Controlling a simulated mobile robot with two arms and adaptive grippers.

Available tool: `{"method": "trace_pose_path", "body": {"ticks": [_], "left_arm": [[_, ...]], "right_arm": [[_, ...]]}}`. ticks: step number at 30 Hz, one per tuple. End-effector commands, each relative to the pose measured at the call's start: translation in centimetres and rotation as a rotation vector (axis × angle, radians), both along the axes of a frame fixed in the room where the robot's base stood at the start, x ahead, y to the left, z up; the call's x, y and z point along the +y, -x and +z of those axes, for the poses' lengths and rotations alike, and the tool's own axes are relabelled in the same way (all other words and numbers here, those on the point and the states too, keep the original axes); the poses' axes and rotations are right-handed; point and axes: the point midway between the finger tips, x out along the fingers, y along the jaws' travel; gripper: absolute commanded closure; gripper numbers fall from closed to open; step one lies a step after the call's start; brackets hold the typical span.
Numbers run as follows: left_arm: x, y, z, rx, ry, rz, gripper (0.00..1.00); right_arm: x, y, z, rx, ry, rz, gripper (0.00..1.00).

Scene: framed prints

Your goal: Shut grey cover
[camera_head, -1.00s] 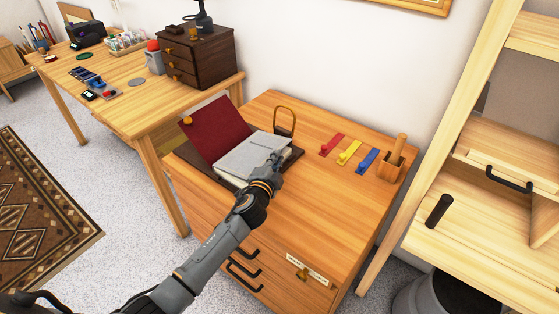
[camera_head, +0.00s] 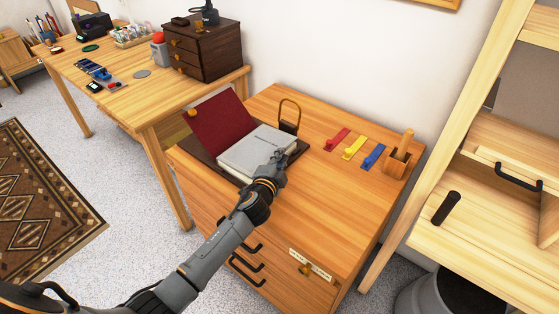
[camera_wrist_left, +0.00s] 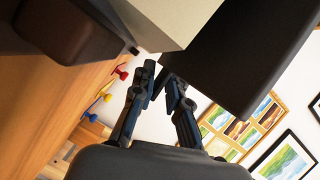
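My right gripper is not in view.
A metal loop (camera_head: 289,112) stands behind the book. Red, yellow (camera_head: 354,147) and blue hooks and a wooden holder (camera_head: 397,162) are at the back right. The cabinet's front right top is clear. A wooden shelf (camera_head: 470,200) stands at right, a desk (camera_head: 130,95) at left.

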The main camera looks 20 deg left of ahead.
Motion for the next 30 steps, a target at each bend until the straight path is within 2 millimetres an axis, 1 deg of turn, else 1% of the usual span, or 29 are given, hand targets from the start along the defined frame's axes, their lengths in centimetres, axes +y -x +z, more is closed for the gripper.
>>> {"method": "trace_pose_path", "body": {"ticks": [2, 5, 8, 15, 18, 21, 24, 30], "left_arm": [[0.0, 0.4, 0.1, -0.001, -0.001, -0.001, 0.86], [0.0, 1.5, 0.2, -0.001, -0.003, -0.001, 0.86], [-0.1, 3.2, 0.5, 0.000, 0.000, -0.002, 0.86], [-0.2, 8.3, 1.1, 0.003, 0.002, -0.001, 0.86], [-0.2, 10.0, 1.3, 0.004, 0.003, 0.001, 0.86], [-0.2, 11.1, 1.5, 0.005, 0.002, 0.000, 0.86], [-0.2, 11.6, 1.6, 0.004, 0.002, 0.001, 0.86], [-0.2, 11.8, 1.6, 0.004, 0.001, 0.001, 0.86]], "right_arm": [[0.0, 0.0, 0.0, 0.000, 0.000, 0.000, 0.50], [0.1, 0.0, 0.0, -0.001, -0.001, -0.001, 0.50], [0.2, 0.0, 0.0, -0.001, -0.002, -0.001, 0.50], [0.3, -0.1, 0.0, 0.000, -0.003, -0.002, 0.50], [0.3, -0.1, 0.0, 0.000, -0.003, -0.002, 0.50], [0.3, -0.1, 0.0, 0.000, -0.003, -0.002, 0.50], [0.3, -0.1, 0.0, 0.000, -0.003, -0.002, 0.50], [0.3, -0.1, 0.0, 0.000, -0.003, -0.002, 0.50]]}}
